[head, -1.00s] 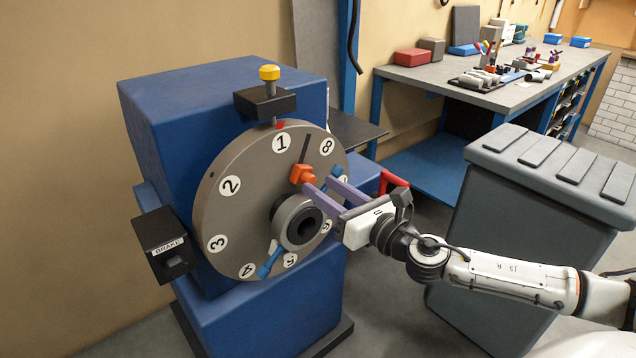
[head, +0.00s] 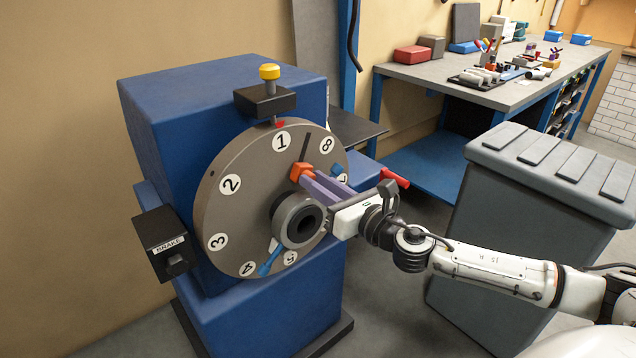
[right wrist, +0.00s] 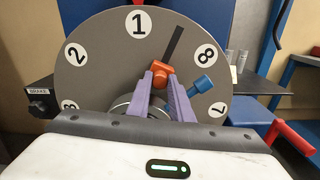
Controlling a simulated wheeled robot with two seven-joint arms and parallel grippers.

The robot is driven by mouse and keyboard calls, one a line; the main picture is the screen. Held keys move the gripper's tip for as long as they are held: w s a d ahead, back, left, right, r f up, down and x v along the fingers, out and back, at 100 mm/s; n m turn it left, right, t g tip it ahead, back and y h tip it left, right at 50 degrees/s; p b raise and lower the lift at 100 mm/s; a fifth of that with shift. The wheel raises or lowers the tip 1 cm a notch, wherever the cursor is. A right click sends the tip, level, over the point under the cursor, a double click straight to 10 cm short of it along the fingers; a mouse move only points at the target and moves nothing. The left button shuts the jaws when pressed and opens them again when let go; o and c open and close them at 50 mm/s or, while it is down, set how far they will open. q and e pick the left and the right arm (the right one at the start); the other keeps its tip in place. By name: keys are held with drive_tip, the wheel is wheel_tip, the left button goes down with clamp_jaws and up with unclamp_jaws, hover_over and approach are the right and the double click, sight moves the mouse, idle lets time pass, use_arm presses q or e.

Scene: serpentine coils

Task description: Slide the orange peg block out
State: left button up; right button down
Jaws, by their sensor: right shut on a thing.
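The orange peg block (head: 300,171) sits on the face of the grey numbered disc (head: 228,212), at the lower end of a dark radial slot, between the 1 and the hub (head: 297,222). My right gripper (head: 311,178) is shut on it with its purple fingers, coming from the right. In the right wrist view the block (right wrist: 161,73) shows between the tips of the fingers, and the slot runs up and right from it. My left gripper is not in view.
Blue pegs stick out near the 7 (right wrist: 201,84) and between the 4 and 5 (head: 270,262). A yellow-topped plunger (head: 269,74) is above the disc, a black brake box (head: 163,243) at its left. A red handle (head: 395,178) is behind my gripper. A grey bin (head: 540,190) stands right.

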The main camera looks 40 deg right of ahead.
drive_tip(key=shift+r, duration=0.1)
drive_tip(key=shift+d+r+p, duration=0.1)
drive_tip(key=shift+r+p, duration=0.2)
drive_tip(key=shift+p, duration=0.05)
wheel_tip(320, 180, up, 6)
drive_tip(key=d+p, duration=0.2)
drive_tip(key=p, duration=0.2)
drive_tip(key=shift+w+d+f, duration=0.15)
drive_tip(key=shift+w+f, duration=0.05)
drive_tip(key=c, duration=1.8)
unclamp_jaws()
drive_tip(key=shift+o, duration=1.1)
drive_tip(key=shift+s, duration=0.1)
drive_tip(key=shift+f, duration=0.1)
